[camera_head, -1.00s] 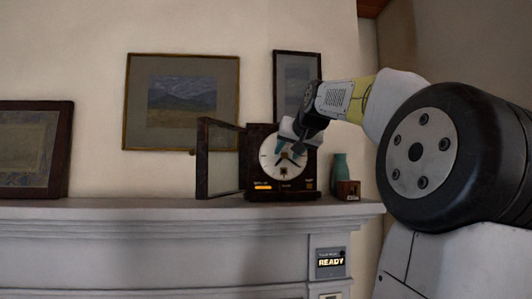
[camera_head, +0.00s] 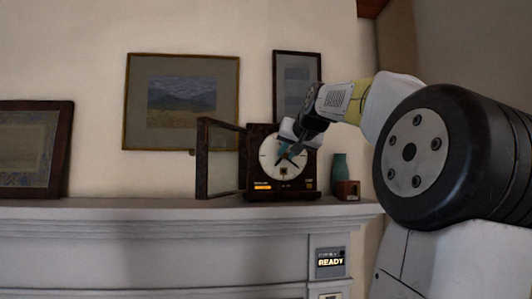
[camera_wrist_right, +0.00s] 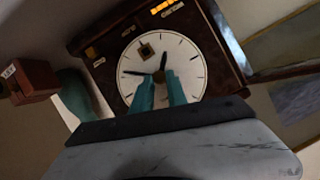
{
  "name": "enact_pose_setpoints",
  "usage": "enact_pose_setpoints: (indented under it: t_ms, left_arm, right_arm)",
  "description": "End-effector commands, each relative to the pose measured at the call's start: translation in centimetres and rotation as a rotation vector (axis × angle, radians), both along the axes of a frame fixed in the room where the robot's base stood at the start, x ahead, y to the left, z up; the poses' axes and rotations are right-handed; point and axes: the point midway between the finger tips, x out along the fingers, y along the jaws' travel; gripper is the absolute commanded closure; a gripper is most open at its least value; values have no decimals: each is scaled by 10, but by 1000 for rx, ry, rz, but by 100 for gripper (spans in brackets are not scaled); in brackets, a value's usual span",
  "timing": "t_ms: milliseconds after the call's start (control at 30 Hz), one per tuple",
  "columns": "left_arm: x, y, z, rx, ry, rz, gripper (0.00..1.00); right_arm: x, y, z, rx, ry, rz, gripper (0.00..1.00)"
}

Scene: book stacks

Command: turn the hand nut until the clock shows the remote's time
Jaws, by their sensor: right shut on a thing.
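The clock (camera_head: 248,150) is a dark wooden case with a white dial (camera_head: 268,172), standing on the mantel. My right gripper (camera_head: 287,152) reaches the dial from the upper right. In the right wrist view its teal fingers (camera_wrist_right: 158,82) are shut at the dial's centre, on the hand nut (camera_wrist_right: 160,75), which they mostly hide. One dark clock hand (camera_wrist_right: 133,73) points left in that view and a shorter one (camera_wrist_right: 163,62) points up. An orange-lit strip (camera_head: 263,187) shows below the dial. I cannot make out a remote or its time. My left gripper is out of view.
The clock's glass door (camera_head: 218,160) stands open on the left. A teal vase (camera_head: 339,172) and a small wooden box (camera_head: 347,190) stand close on the right. A panel (camera_head: 330,262) on the mantel front reads READY. The mantel's left part is mostly clear.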

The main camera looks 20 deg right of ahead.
Motion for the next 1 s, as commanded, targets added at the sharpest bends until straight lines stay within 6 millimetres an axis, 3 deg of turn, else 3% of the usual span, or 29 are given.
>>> enact_pose_setpoints:
  t_ms: [1000]
  left_arm:
    - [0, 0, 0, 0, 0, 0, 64]
  right_arm:
    - [-2, -7, -8, 790, -187, 0, 100]
